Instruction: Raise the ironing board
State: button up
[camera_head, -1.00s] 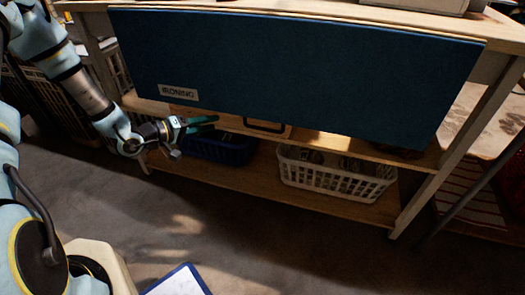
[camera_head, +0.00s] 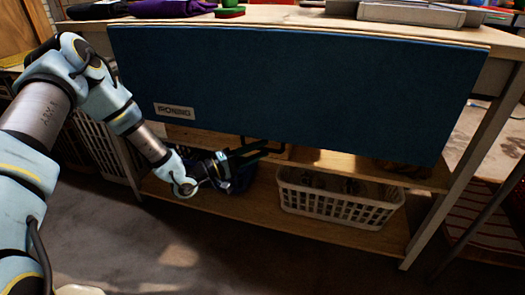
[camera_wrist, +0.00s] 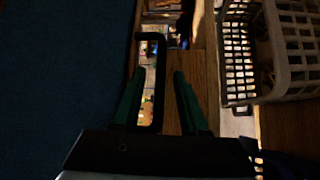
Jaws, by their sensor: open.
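The ironing board (camera_head: 300,85) is a dark blue panel marked "IRONING", hanging folded down along the front of a wooden workbench. It also shows as a dark blue surface at the left of the wrist view (camera_wrist: 60,80). A black loop handle (camera_wrist: 160,60) is at the board's lower edge. My gripper (camera_head: 262,151) is open just below that edge, by the handle. In the wrist view my green fingers (camera_wrist: 158,73) appear on both sides of the handle's near part, holding nothing. I cannot tell whether they touch it.
The bench top (camera_head: 300,18) carries a purple cloth (camera_head: 185,7) and grey boxes (camera_head: 425,14). A bench leg (camera_head: 440,205) stands at right. Floor in front is clear.

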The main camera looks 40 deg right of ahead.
jog(key=shift+s+d, duration=0.15)
jog(key=shift+d, duration=0.45)
jog(key=shift+r, duration=0.1)
grip_shut()
dwell(1.0)
